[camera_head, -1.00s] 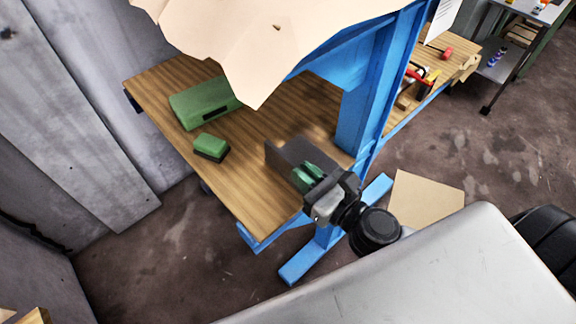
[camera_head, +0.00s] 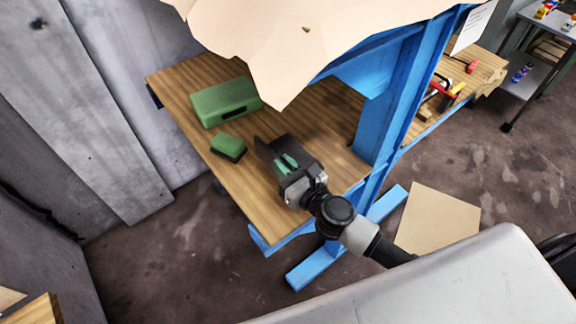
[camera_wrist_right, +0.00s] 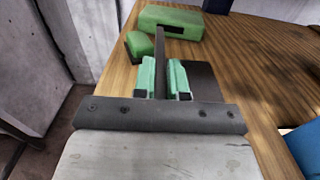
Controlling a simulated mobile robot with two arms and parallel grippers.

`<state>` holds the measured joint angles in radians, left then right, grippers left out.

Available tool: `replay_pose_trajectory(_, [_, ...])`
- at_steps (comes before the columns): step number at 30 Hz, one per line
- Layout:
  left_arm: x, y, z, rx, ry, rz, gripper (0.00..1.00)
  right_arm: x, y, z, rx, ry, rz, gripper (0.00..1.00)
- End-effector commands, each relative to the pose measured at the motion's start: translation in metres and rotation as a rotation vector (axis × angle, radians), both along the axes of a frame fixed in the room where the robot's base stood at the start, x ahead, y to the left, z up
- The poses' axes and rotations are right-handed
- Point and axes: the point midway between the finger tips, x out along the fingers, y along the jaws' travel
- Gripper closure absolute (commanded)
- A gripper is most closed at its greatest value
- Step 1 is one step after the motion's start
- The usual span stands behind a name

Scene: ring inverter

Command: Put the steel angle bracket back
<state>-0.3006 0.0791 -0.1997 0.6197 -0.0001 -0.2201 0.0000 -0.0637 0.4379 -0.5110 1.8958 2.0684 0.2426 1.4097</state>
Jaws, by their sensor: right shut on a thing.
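The dark steel angle bracket (camera_head: 272,153) is held over the wooden lower shelf of the blue bench. My right gripper (camera_head: 287,164) has green fingers and is shut on the bracket. In the right wrist view the bracket's upright plate (camera_wrist_right: 160,62) stands between the green fingers (camera_wrist_right: 163,78), and its other plate (camera_wrist_right: 203,82) spreads out to the right. I cannot tell whether the bracket touches the shelf (camera_head: 260,205). My left gripper is not in view.
A green case (camera_head: 225,102) and a small green and black block (camera_head: 227,147) sit on the shelf, beyond and left of the bracket. A blue post (camera_head: 385,115) stands at right. Tan sheeting (camera_head: 290,45) overhangs the shelf. Bare shelf lies around the bracket.

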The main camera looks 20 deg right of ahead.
Motion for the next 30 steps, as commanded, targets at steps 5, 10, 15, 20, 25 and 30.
replay_pose_trajectory(5, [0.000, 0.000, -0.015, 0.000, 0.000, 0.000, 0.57, 0.001, 0.000, -0.017, 0.003, -0.011, -0.001, 1.00])
replay_pose_trajectory(10, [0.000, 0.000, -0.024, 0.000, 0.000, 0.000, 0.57, 0.001, 0.000, -0.031, 0.001, -0.012, -0.001, 1.00])
replay_pose_trajectory(15, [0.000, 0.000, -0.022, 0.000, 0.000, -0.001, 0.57, 0.001, 0.000, -0.030, 0.001, -0.014, -0.001, 1.00])
replay_pose_trajectory(20, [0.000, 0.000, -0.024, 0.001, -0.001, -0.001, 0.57, 0.001, 0.000, -0.031, 0.001, -0.014, 0.000, 1.00])
replay_pose_trajectory(25, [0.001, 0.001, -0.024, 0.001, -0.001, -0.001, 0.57, -0.001, 0.000, -0.039, 0.001, 0.004, -0.001, 0.70])
replay_pose_trajectory(30, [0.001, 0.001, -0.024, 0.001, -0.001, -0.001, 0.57, -0.001, 0.000, -0.039, 0.001, 0.004, -0.001, 0.62])
